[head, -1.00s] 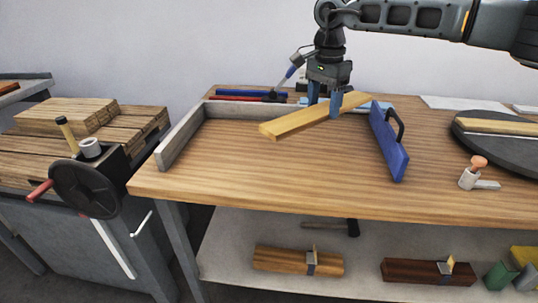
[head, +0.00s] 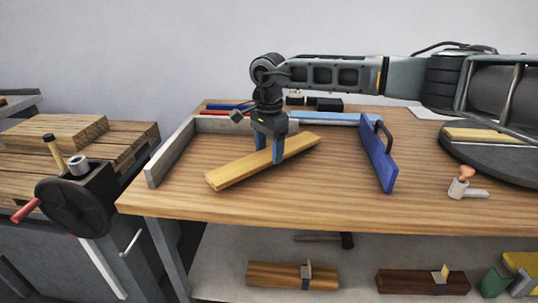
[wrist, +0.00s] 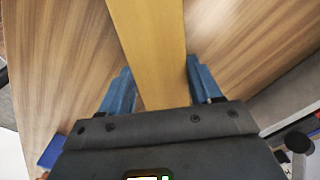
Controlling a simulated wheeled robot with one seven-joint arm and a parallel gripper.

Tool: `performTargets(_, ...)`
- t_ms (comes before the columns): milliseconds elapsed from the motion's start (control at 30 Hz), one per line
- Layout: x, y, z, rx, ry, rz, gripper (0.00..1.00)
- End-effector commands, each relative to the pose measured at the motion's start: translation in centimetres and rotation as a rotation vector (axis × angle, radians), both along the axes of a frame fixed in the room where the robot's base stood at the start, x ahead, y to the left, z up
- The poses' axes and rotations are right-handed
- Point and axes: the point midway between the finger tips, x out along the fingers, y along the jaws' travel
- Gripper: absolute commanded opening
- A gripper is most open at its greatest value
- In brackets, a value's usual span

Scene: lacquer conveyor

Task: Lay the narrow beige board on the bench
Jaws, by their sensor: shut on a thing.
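The narrow beige board (head: 230,174) lies slantwise over the left part of the wooden bench (head: 320,195), its near end toward the front left. My gripper (head: 269,150) points down and is shut on the board near its middle, one blue finger on each side. In the wrist view the board (wrist: 152,45) runs between the two fingers (wrist: 160,88). The board is very low over the bench top; I cannot tell whether it touches. Its underside is hidden.
A grey raised fence (head: 170,152) edges the bench's left and back. A blue plate with a black handle (head: 378,155) stands right of the board. A round dark turntable (head: 470,160) and a small clamp (head: 460,187) are farther right. Bench in front is clear.

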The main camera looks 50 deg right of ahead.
Motion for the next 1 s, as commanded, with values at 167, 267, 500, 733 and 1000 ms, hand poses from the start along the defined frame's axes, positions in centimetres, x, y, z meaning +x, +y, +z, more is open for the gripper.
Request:
performTargets(167,0.0,0.0,-1.9,0.0,0.0,0.001,0.23)
performTargets(267,0.0,0.0,-1.9,-0.001,0.0,0.001,0.23)
performTargets(500,0.0,0.0,-2.3,-0.001,0.0,0.001,0.23)
performTargets(733,0.0,0.0,-2.2,0.0,0.0,0.001,0.85)
performTargets(1000,0.0,0.0,-2.1,0.0,0.0,0.001,0.89)
